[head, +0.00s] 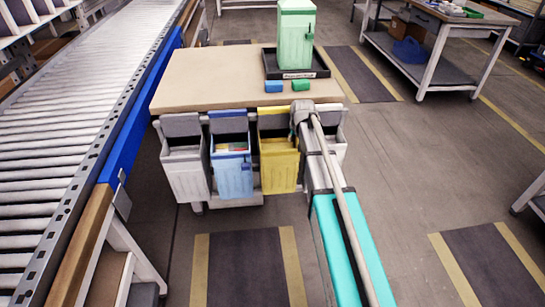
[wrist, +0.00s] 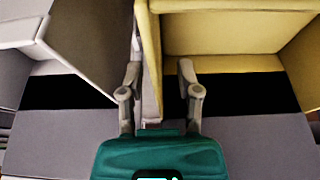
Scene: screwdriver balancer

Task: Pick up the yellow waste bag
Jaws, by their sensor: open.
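The yellow waste bag (head: 279,165) hangs at the front of the wooden-topped cart, right of the blue one, with a yellow panel raised behind it. In the wrist view its yellow side (wrist: 240,32) fills the upper right. My gripper (wrist: 158,72) is open, with one finger on each side of the yellow edge as seen in the picture. I cannot tell whether the fingers touch it. Nothing is seen held between them. In the head view my arm covers part of the area right of the yellow bag.
A blue bag (head: 231,172) and a grey bag (head: 186,172) hang to the left. On the cart top (head: 205,80) are a green bin (head: 295,38) in a black tray and small blue and green blocks. A roller conveyor (head: 75,110) runs along the left. Open floor lies right.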

